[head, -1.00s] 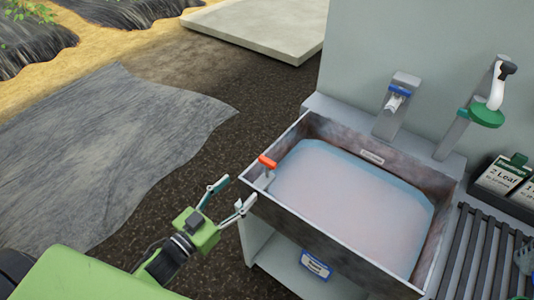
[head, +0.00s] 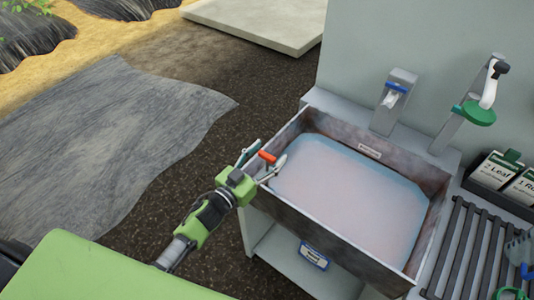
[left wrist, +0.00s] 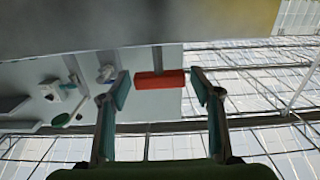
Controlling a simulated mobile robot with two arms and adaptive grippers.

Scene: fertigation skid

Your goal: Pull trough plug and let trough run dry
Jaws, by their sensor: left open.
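The trough (head: 300,212) is a grey metal basin filled with pale pinkish liquid (head: 345,195). The plug's red-orange handle (head: 267,157) stands at the trough's left corner. My left gripper (head: 264,160) is open at that handle, with one finger on each side of it. In the left wrist view the red handle (left wrist: 159,79) lies between the two open fingertips (left wrist: 160,88), with gaps on both sides. The plug's lower end is hidden. My right gripper is not in view.
Two wall fittings stand behind the trough: one with a blue band (head: 395,97) and one with a green part and white handle (head: 478,110). A slatted rack (head: 462,245) and labelled cards (head: 497,170) are at right. Open dark ground (head: 180,190) lies left.

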